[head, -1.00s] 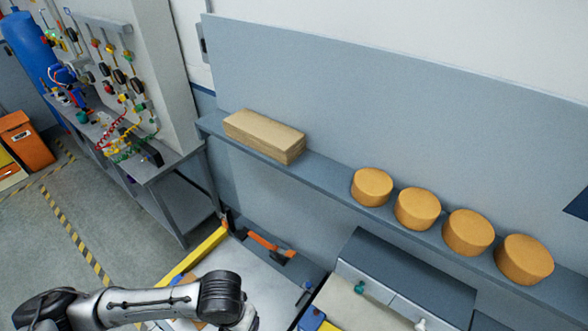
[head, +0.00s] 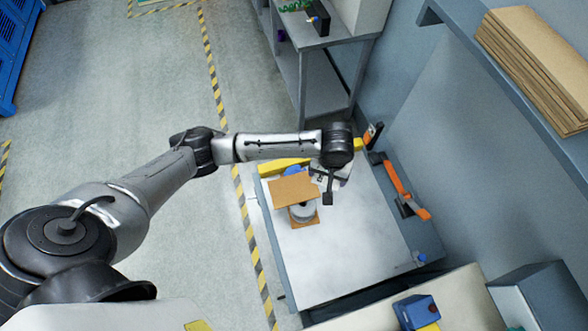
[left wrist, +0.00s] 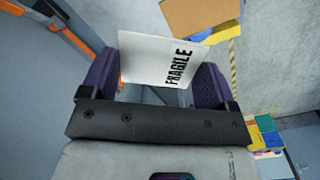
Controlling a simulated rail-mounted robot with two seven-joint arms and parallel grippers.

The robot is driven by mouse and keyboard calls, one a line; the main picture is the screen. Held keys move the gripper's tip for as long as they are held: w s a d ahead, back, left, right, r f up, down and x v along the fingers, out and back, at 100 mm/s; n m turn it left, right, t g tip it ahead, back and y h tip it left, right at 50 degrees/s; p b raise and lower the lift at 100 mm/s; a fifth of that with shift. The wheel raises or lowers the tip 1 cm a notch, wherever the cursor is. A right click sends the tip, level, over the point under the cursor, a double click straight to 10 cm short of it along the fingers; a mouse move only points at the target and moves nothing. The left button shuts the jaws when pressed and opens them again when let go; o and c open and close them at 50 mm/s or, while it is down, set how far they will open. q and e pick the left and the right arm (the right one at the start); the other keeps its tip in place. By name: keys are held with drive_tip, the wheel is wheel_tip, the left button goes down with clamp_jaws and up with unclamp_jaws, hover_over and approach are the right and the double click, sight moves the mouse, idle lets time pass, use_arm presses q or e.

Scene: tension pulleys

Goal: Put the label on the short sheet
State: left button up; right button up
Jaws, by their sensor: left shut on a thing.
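A white label (left wrist: 158,60) printed FRAGILE is between the two purple fingers of my left gripper (left wrist: 160,80) in the left wrist view. The gripper is shut on it. In the head view my left gripper (head: 328,190) is over the far part of a pale table, and I cannot make out the label there. A brown cardboard sheet (head: 292,190) lies just left of the gripper, raised on a grey round object (head: 303,211). The cardboard also shows at the top of the left wrist view (left wrist: 200,15). I cannot tell whether it is the short sheet. My right gripper is out of view.
The pale table top (head: 350,225) is clear to the right of and in front of the cardboard. An orange-handled bar (head: 400,185) runs along its right edge. A blue box (head: 415,310) stands near the front. A shelf with stacked cardboard (head: 535,65) is at upper right.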

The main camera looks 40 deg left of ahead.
use_arm(q)
drive_tip(key=w+d+f+n+b, duration=0.1)
drive_tip(key=w+f+b, duration=0.1)
drive_tip(key=f+b, duration=0.3)
drive_tip(key=w+d+f+n+b, duration=0.1)
drive_tip(key=w+f+n+b, duration=0.1)
drive_tip(key=f, duration=0.6)
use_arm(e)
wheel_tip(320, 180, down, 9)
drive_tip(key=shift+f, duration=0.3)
use_arm(q)
drive_tip(key=b, duration=0.1)
hover_over(301, 186)
wheel_tip(301, 186, down, 7)
drive_tip(key=shift+d, duration=0.1)
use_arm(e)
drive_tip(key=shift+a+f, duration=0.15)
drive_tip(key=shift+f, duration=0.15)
use_arm(q)
drive_tip(key=shift+f+b, duration=0.5)
drive_tip(key=shift+f, duration=1.45)
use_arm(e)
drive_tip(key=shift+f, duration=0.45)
use_arm(q)
drive_tip(key=shift+f, duration=0.2)
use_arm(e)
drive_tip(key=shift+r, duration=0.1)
